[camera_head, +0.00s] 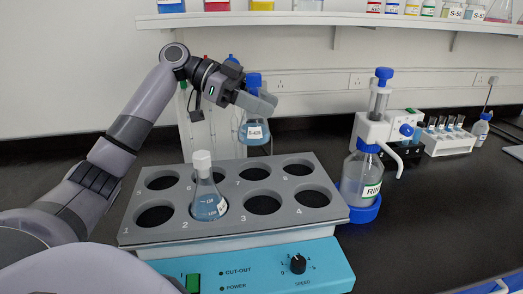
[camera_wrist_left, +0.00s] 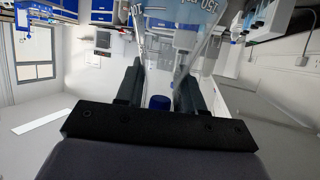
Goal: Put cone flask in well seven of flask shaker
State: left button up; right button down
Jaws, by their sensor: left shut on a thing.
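My left gripper (camera_head: 258,97) is shut on a cone flask (camera_head: 254,132) with a blue cap, blue liquid and a white label. The flask hangs roughly upright, apart from the shaker and, in the picture, above well seven (camera_head: 254,174). In the left wrist view, the flask's clear body (camera_wrist_left: 185,28) and blue cap (camera_wrist_left: 158,102) show by the two dark fingers (camera_wrist_left: 157,88). The grey flask shaker (camera_head: 230,225) has two rows of numbered wells; well seven looks empty. Another flask (camera_head: 207,200) with a white stopper stands in well two. My right gripper is out of view.
A bottle with a blue-capped dispenser (camera_head: 362,175) stands just right of the shaker. Behind it are a white tube rack (camera_head: 448,143) and a small bottle (camera_head: 480,130). A wall shelf (camera_head: 330,18) holds bottles above. The dark bench (camera_head: 440,220) is clear at right.

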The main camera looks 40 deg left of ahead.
pick_arm(q)
notch_tip(320, 180, down, 10)
jog(key=shift+f, duration=0.15)
jog(key=o, duration=1.2)
jog(key=b+v, duration=0.2)
jog(key=v, duration=1)
